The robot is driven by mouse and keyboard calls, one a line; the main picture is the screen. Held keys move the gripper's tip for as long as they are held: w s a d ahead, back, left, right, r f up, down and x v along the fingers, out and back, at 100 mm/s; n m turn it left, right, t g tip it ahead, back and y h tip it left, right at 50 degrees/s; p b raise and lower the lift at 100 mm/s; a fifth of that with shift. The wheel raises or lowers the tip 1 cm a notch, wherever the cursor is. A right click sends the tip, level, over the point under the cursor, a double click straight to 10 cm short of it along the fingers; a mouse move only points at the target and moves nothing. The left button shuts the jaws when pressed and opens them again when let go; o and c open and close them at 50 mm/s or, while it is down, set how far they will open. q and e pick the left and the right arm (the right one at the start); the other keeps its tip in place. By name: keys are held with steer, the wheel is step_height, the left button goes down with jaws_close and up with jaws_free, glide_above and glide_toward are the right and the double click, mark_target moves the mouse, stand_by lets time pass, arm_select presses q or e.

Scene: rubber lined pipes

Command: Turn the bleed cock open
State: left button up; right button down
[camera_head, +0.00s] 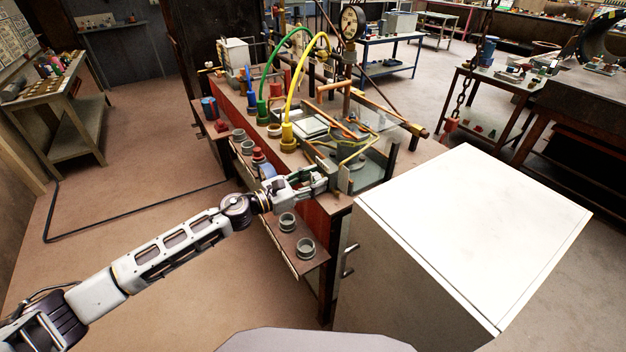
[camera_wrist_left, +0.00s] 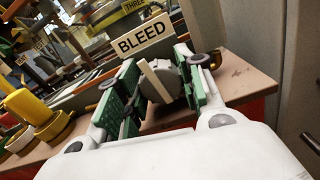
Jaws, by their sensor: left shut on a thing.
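The bleed cock (camera_wrist_left: 158,84) shows in the left wrist view as a grey round body with a pale flat handle, just in front of a white plate lettered BLEED (camera_wrist_left: 144,36). My left gripper (camera_wrist_left: 164,78) has its green-padded fingers on either side of the cock and is shut on it. In the head view my left arm reaches in from the left, and the left gripper (camera_head: 324,180) is at the near end of the pipe bench. The cock is too small and covered to make out there. My right gripper is in neither view.
The bench carries a yellow hose (camera_head: 302,82), a green hose (camera_head: 272,68), copper pipes and a pressure gauge (camera_head: 350,22). Grey rings (camera_head: 288,221) sit on a low side shelf (camera_head: 284,244). A large white cabinet (camera_head: 475,230) stands close at the right. Floor at the left is mostly clear.

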arm_select(q)
steer(key=shift+n+p, duration=0.45)
steer(key=shift+n, duration=1.15)
steer(key=shift+n+p, duration=0.45)
steer(key=shift+n, duration=0.05)
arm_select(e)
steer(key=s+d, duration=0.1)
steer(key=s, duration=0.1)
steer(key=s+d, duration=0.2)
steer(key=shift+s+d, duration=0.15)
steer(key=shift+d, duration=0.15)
